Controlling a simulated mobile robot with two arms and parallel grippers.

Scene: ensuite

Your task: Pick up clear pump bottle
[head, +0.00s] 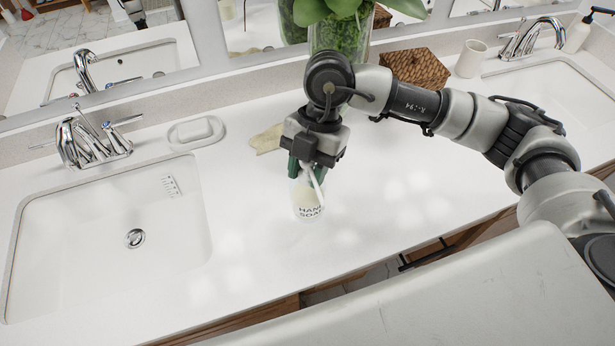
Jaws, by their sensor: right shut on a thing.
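The clear pump bottle (308,206), labelled "HAND SOAP", is upright at the middle of the white counter, right of the left sink. My right gripper (308,172) comes down over its top from above and is shut on it. The pump head is mostly hidden by the gripper, with a white part showing between the fingers. I cannot tell whether the bottle's base touches the counter. My left gripper is not in view.
A sink (110,240) with a chrome faucet (90,140) is at left. A soap dish (197,132), a tan cloth (267,139), a plant in a glass vase (342,28), a woven box (414,68) and a cup (470,58) stand toward the back. The counter is clear around the bottle.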

